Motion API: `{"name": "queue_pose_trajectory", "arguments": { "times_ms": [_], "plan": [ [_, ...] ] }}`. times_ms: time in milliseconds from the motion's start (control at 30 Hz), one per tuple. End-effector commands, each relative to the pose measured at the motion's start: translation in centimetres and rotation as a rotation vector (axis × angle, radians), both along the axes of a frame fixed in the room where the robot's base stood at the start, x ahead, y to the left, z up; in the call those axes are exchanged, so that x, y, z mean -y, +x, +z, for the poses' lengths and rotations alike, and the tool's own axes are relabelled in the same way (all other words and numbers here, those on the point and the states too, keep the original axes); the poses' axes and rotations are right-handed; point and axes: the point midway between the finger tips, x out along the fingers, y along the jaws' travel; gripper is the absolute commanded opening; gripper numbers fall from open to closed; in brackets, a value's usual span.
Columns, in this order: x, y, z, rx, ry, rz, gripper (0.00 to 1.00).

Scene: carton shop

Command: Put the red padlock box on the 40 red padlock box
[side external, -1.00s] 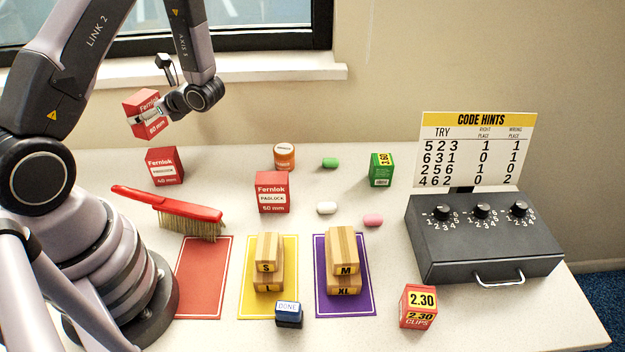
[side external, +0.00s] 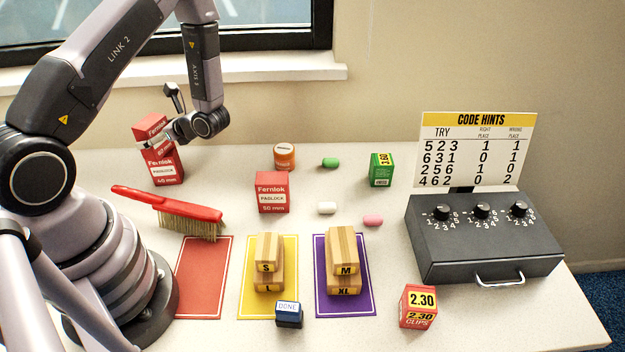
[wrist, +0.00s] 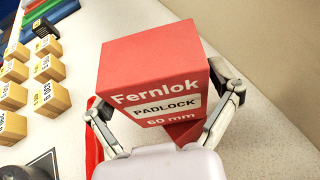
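My gripper (side external: 160,143) is shut on a red Fernlok padlock box (side external: 150,125), gripping it by two opposite sides. In the wrist view the held box (wrist: 150,75) reads 60 mm and fills the middle. The 40 mm red padlock box (side external: 163,170) stands on the table directly below it, near the back left. The held box's lower edge meets the top of the 40 mm box in the side view; I cannot tell if they touch. A red sliver of the lower box (wrist: 183,131) shows in the wrist view. Another red padlock box (side external: 272,193) stands mid-table.
A red brush (side external: 180,208) lies in front of the 40 mm box. An orange jar (side external: 284,156), a green box (side external: 381,170) and small capsules stand right. Wooden blocks are stacked on the yellow and purple mats; the red mat (side external: 203,280) is bare. A black dial box (side external: 485,245) stands far right.

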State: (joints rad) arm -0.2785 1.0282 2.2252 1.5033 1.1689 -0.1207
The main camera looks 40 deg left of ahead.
Motion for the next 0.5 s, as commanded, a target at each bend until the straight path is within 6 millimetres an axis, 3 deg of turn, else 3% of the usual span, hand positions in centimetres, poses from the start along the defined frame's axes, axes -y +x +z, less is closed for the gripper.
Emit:
{"name": "queue_pose_trajectory", "arguments": {
  "times_ms": [500],
  "plan": [
    [0.64,0.37,0.66,0.002,0.001,-0.003,1.00]
  ]
}}
